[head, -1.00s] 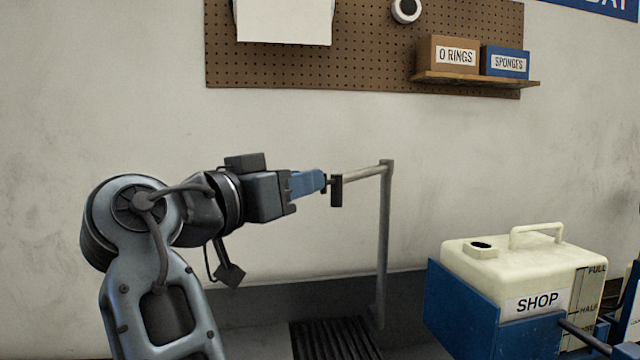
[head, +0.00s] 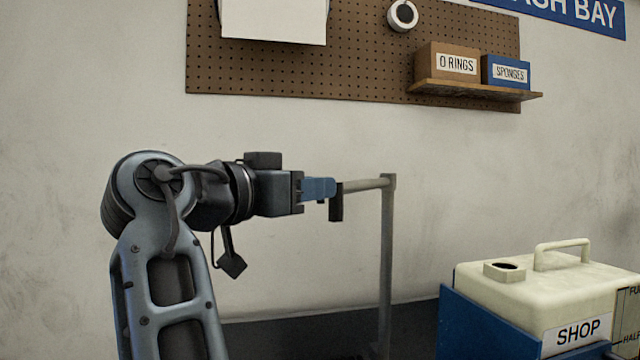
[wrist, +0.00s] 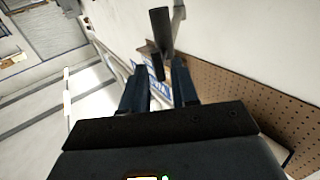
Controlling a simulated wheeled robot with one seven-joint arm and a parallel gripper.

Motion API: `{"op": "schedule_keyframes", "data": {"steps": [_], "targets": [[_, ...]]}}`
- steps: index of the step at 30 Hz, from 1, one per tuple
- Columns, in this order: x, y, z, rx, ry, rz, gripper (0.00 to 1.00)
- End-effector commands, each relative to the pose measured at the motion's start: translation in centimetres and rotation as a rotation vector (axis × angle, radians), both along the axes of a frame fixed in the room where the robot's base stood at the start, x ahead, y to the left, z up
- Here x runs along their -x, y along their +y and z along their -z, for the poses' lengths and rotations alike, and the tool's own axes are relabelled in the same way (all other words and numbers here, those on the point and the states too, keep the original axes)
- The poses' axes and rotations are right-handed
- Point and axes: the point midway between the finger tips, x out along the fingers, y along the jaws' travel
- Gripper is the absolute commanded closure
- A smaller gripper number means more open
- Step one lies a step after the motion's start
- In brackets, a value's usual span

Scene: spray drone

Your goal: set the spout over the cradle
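The spout (head: 362,184) is a grey pipe reaching left from the top of an upright post (head: 386,265). A dark block (head: 336,207) hangs at its free end. The spout also shows in the wrist view (wrist: 160,30). My gripper (head: 333,188) is level with the spout's free end, its blue fingers at the dark block. In the wrist view my gripper (wrist: 160,72) has its fingers apart, with the dark block between or just beyond the tips and gaps beside it. Contact is unclear. The blue cradle (head: 460,325) holds a cream tank labelled SHOP (head: 560,290) at lower right.
A pegboard (head: 300,65) is on the wall behind, with a shelf (head: 475,90) bearing an O RINGS box (head: 447,63) and a SPONGES box (head: 506,72). The wall space between the spout and the tank is clear.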

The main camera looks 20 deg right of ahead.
Motion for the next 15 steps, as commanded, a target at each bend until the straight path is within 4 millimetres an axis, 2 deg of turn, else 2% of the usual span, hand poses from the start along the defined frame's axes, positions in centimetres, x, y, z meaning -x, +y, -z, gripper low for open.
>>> {"op": "schedule_keyframes", "data": {"steps": [6, 15], "targets": [[-0.8, -1.8, 0.0, 0.000, 0.000, 0.000, 0.71], [-0.9, -2.1, 0.0, 0.000, 0.000, -0.001, 0.71]]}}
